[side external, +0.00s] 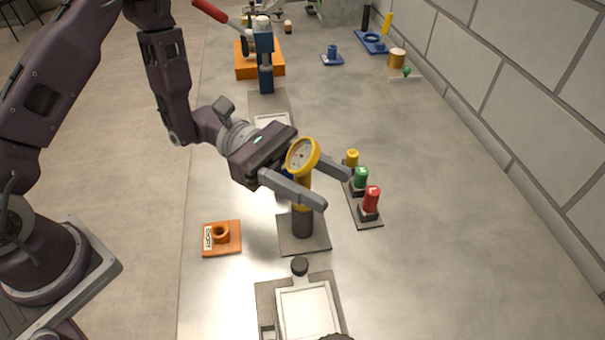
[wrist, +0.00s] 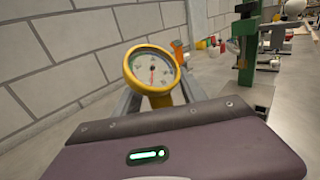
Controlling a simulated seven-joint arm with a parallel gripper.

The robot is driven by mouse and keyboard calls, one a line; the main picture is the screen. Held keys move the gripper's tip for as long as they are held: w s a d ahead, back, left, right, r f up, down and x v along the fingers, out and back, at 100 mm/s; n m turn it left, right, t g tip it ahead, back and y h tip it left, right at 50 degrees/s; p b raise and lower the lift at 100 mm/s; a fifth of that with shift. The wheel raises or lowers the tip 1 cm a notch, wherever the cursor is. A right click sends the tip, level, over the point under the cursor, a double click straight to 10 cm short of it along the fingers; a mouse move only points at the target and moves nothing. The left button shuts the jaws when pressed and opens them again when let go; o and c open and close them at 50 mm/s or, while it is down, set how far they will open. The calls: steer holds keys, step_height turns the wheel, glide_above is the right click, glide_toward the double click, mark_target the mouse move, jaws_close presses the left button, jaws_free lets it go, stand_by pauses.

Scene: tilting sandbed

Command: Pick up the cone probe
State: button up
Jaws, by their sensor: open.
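The likely cone probe (side external: 302,158) is a yellow upright instrument with a round white dial on top. Its lower shaft stands in a dark cylindrical holder (side external: 303,222) on a grey plate. My gripper (side external: 330,188) is open, its fingers on either side of the yellow body just below the dial. I cannot tell whether either finger touches it. In the wrist view the dial (wrist: 152,70) faces the camera just beyond the gripper body, which hides the lower shaft. The probe's tip is hidden.
Right of the probe, a dark rack (side external: 370,222) holds yellow, green and red capped pieces. An orange socket block (side external: 234,232) lies to the left. A framed white tray (side external: 335,318) is in front. A blue press (side external: 265,60) on an orange base stands behind.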

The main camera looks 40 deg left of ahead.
jaws_close()
step_height(320, 180, up, 20)
stand_by(0.9)
steer(key=shift+a, duration=0.1)
